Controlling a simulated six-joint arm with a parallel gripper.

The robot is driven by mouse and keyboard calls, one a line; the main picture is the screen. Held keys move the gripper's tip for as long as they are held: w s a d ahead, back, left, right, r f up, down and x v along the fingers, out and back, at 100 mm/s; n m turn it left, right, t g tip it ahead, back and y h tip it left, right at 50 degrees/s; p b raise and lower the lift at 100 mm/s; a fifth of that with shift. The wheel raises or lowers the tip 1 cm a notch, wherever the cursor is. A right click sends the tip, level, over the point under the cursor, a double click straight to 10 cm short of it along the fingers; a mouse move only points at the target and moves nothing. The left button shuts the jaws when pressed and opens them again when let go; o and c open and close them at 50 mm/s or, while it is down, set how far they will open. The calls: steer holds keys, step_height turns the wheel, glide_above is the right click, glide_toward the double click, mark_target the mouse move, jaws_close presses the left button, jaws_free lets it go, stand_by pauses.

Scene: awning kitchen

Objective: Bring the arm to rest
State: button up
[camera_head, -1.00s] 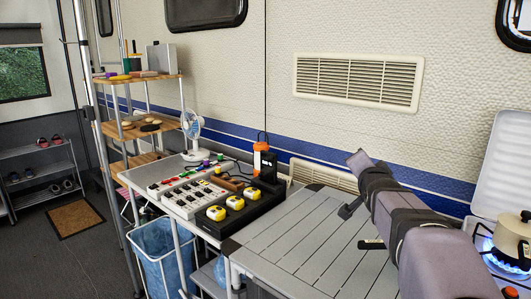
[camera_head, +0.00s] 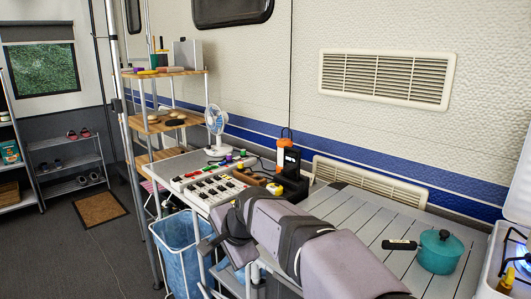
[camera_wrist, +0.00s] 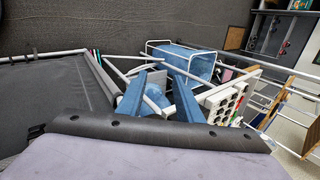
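My arm reaches from the lower right to the middle of the head view, in front of the slatted table (camera_head: 365,213). Its end hides the table's near left corner and part of the black charger tray. My gripper's fingers do not show clearly in the head view. In the wrist view my gripper (camera_wrist: 159,78) has two blue fingers standing apart, with nothing visible between them but background. Behind them show the blue-lined bin (camera_wrist: 203,62), table legs and the socket board (camera_wrist: 224,100).
A teal pot (camera_head: 441,251) with a black handle stands on the slatted table. A lit stove (camera_head: 522,263) is at the right edge. The blue bin (camera_head: 180,250) and the shelf rack (camera_head: 168,122) stand left of my arm. Open floor lies at the far left.

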steer(key=s+d+f+n+g+h+p, duration=0.25)
steer(key=s+d+f+n, duration=0.4)
steer(key=s+d, duration=0.65)
steer(key=s+d+f+n+g+h+p, duration=0.1)
steer(key=s+d+f+n+g+h, duration=0.15)
steer(key=s+d+f, duration=0.85)
step_height(320, 180, up, 25)
steer(key=s+d+n+p, duration=0.1)
steer(key=s+d+p, duration=0.1)
steer(key=p, duration=2.1)
steer(key=shift+s+f+p, duration=0.15)
steer(key=shift+s+p, duration=0.1)
steer(key=shift+p, duration=0.05)
steer(key=shift+d, duration=0.1)
